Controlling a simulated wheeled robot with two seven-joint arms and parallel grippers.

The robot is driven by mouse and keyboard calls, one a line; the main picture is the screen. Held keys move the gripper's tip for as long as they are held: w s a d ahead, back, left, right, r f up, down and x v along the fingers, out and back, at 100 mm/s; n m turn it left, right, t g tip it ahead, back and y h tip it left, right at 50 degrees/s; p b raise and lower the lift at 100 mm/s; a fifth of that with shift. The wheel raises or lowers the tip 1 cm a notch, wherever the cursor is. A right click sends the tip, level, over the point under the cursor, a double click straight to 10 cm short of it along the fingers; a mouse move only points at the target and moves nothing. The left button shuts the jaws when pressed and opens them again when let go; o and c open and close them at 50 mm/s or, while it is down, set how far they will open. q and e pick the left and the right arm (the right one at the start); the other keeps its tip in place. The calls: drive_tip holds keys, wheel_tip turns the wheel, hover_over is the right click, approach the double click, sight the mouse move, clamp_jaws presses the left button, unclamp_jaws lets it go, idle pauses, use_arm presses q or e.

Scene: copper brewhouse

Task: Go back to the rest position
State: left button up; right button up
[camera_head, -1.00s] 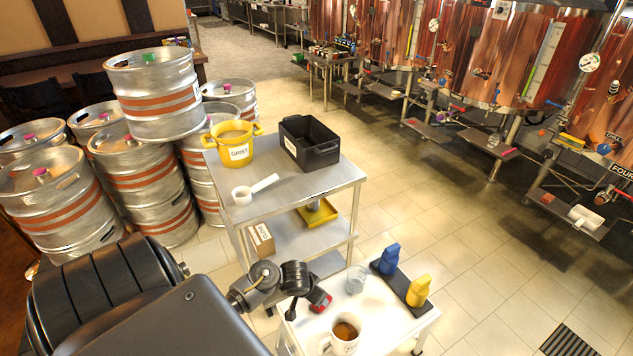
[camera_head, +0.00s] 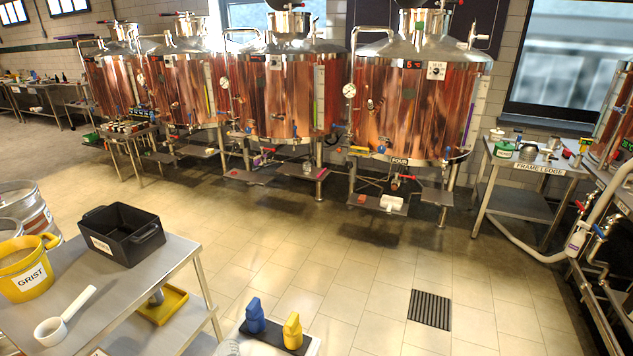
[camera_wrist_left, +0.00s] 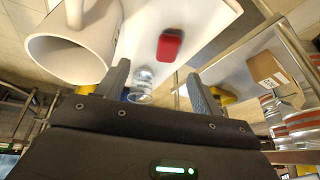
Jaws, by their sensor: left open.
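My left gripper (camera_wrist_left: 160,85) shows only in the left wrist view. Its two fingers are spread apart with nothing held between them. Beyond the fingers is a white table top (camera_wrist_left: 212,25) with a red block (camera_wrist_left: 170,45) lying on it. A white mug (camera_wrist_left: 75,50) is close on the left, and a clear glass (camera_wrist_left: 142,85) shows between the fingers. Whether the mug touches the gripper cannot be told. My right gripper is in neither view.
In the head view, a steel cart (camera_head: 150,310) holds a yellow grist bucket (camera_head: 25,270), a black bin (camera_head: 122,235) and a white scoop (camera_head: 65,315). Blue (camera_head: 255,315) and yellow (camera_head: 292,330) objects stand at the bottom centre. Tiled floor (camera_head: 340,265) lies open before the copper vessels (camera_head: 415,105).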

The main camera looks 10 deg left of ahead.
use_arm(q)
drive_tip(key=s+d+r+m+h, duration=0.1)
drive_tip(key=s+d+r, duration=0.4)
drive_tip(key=s, duration=0.2)
drive_tip(key=s+d+r+m, duration=0.1)
drive_tip(key=s+d+r, duration=0.4)
drive_tip(key=s+d, duration=0.15)
wheel_tip(320, 180, down, 25)
drive_tip(key=s+g, duration=0.2)
drive_tip(key=s+a+f, duration=0.1)
drive_tip(key=s+f, duration=0.7)
drive_tip(key=s+a+f+g, duration=0.1)
drive_tip(key=s+a+f, duration=0.1)
drive_tip(key=s+f, duration=0.6)
drive_tip(key=shift+s+a+m, duration=0.25)
drive_tip(key=shift+s+m, duration=0.05)
drive_tip(key=shift+s, duration=0.2)
drive_tip(key=shift+f, duration=0.1)
drive_tip(key=shift+c, duration=0.5)
